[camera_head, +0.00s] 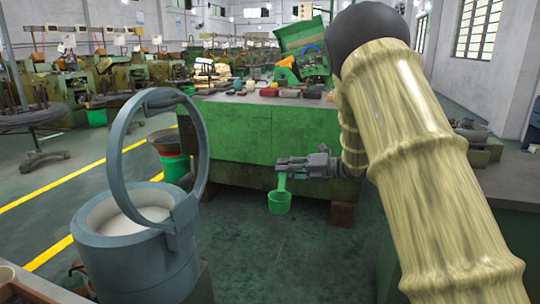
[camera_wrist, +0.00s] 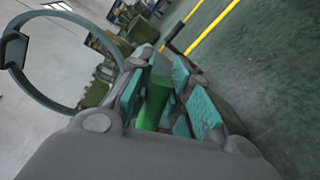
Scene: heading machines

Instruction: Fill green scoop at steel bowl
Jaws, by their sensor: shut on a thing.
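The green scoop (camera_head: 279,202) hangs upright below my gripper (camera_head: 283,168), its cup at the bottom and its handle between the fingers. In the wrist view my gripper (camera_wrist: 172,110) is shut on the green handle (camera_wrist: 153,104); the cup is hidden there. Whether the cup holds anything cannot be seen. The blue-grey steel bowl (camera_head: 137,262) stands at the lower left of the head view, with pale white content (camera_head: 125,218) inside and a large upright ring handle. My gripper is to the right of the bowl and apart from it. The ring handle (camera_wrist: 62,108) shows at the left of the wrist view.
A green machine bench (camera_head: 240,130) with several small objects on top stands behind my gripper. A dark pan on a green bucket (camera_head: 175,168) stands behind the bowl. The ring handle rises above the bowl's rim. Open floor (camera_head: 285,255) lies right of the bowl.

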